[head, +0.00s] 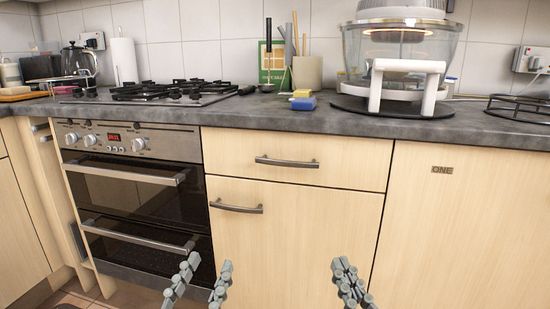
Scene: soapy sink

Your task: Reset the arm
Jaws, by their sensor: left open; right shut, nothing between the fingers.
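My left gripper (205,278) shows at the bottom edge, left of centre, in front of the oven and the lower cupboard. Its two grey fingers are apart, with nothing between them. My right gripper (347,279) shows at the bottom edge, right of centre, in front of the cupboard door. Its fingers are together and hold nothing. Both grippers are below the worktop and apart from each other. The arms behind them are out of view.
A grey worktop (250,116) runs across the back. On it are a gas hob (150,92), a blue and yellow sponge (303,101), a utensil pot (307,73) and a glass-bowl cooker (400,60). Cupboard and oven (140,190) handles stick out below.

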